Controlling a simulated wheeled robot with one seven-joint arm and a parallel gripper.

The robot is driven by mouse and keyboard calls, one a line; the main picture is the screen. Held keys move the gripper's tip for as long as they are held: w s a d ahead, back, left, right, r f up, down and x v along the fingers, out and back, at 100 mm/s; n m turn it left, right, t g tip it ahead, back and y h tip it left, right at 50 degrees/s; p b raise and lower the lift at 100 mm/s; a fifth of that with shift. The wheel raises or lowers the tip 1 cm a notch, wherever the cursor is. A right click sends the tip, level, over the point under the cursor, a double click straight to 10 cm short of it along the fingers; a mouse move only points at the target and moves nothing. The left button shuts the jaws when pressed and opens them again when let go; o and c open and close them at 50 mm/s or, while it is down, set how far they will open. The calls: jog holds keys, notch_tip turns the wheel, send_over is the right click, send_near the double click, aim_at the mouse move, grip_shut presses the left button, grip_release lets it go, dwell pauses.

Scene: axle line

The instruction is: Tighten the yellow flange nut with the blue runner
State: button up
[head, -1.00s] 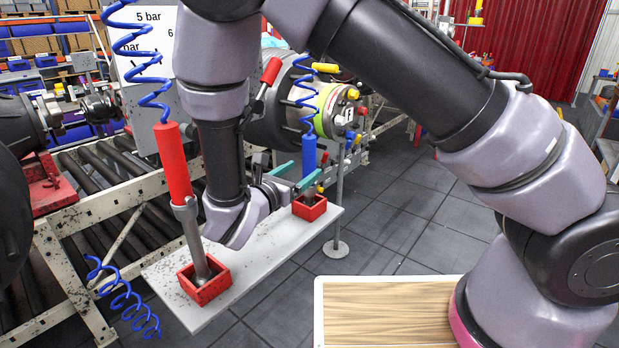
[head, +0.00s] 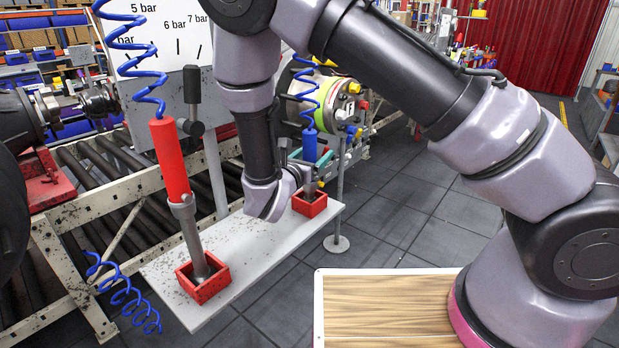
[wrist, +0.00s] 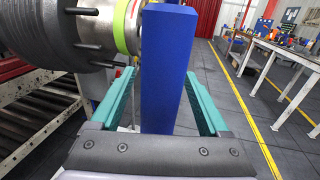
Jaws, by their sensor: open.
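The blue runner (head: 310,147) stands upright in the farther red holder (head: 309,203) on the white shelf, its coiled blue hose rising above it. My gripper (wrist: 157,82) has its teal fingers open, one on each side of the blue runner (wrist: 166,60) in the wrist view. The gripper is not closed on it. In the head view my forearm hides most of the gripper. A yellow nut (head: 354,88) appears small on the hub end (head: 342,108), among differently coloured ones. I cannot tell its seating at this size.
A red runner (head: 172,160) stands tilted in the nearer red holder (head: 203,278) on the white shelf (head: 240,245). A pressure gauge board (head: 165,45) stands behind. A roller conveyor (head: 95,170) runs at left. A thin post (head: 340,190) stands right of the shelf.

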jog(key=shift+w, duration=0.1)
jog(key=shift+c, duration=0.3)
grip_shut()
dwell(1.1)
